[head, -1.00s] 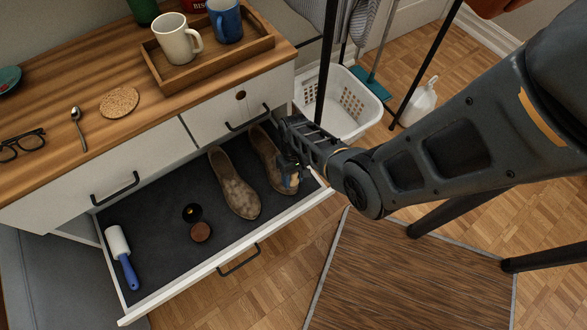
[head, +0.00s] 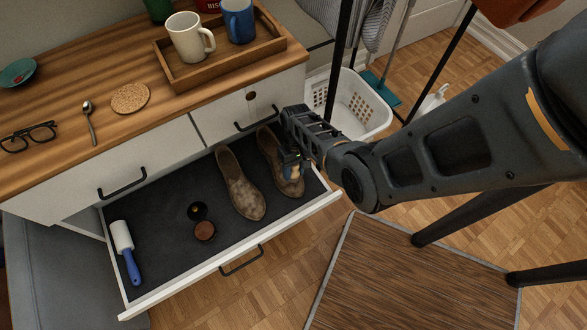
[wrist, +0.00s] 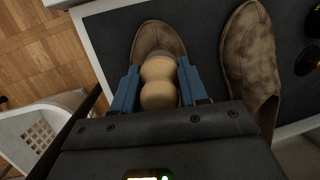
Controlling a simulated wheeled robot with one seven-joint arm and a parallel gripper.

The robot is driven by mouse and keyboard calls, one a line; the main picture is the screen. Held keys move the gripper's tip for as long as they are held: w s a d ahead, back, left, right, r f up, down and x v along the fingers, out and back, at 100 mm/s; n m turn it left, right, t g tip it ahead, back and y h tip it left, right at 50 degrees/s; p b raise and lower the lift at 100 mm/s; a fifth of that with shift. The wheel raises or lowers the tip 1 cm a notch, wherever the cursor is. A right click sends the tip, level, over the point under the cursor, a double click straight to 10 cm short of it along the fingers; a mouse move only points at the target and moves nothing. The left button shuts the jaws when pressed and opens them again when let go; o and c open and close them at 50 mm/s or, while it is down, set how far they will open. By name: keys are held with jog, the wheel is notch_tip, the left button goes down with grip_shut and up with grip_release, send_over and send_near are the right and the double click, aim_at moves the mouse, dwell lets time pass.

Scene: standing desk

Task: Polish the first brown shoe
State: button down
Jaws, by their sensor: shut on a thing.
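Two brown shoes lie side by side in the open drawer. In the head view, the right shoe (head: 291,187) is partly hidden by my gripper (head: 290,166); the left shoe (head: 243,192) looks blotchy. In the wrist view, my gripper's blue fingers (wrist: 158,88) are shut on a rounded wooden-handled tool (wrist: 158,72), over the right shoe (wrist: 156,37). The tool's underside is hidden, so contact with the shoe cannot be told. The left shoe (wrist: 250,55) lies beside it. A round brown tin (head: 204,230) and a small black round item (head: 196,211) lie left of the shoes.
A lint roller (head: 126,251) lies at the drawer's left end. The drawer's front wall (head: 235,255) is below the shoes. The desktop above holds a tray with mugs (head: 215,70). A white laundry basket (head: 357,103) stands right of the drawer on the floor.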

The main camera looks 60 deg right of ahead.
aim_at(295, 167)
jog(key=shift+s+a+r+p, duration=0.15)
jog(key=shift+s+r+p, duration=0.05)
jog(key=shift+r+p, duration=1)
jog(key=shift+s+a+r+p, duration=0.1)
jog(key=shift+s+r+p, duration=0.05)
jog(key=shift+r+p, duration=1)
jog(key=shift+r, duration=0.15)
jog(key=r+p, duration=0.3)
jog(key=shift+s+a, duration=0.1)
jog(key=shift+s, duration=0.1)
jog(key=shift+f+b, duration=0.25)
jog(key=shift+b, duration=0.05)
jog(key=f+b, duration=0.2)
jog(key=w+f+b, duration=0.1)
jog(key=f+b, duration=0.2)
jog(key=d+f+b, duration=0.1)
jog(key=f+b, duration=0.1)
jog(key=b, duration=0.1)
jog(key=shift+w+f, duration=0.15)
jog(key=shift+w, duration=0.1)
jog(key=shift+w+f+b, duration=0.15)
jog(key=shift+f+b, duration=0.75)
jog(key=shift+b, duration=0.2)
jog(key=shift+r, duration=0.1)
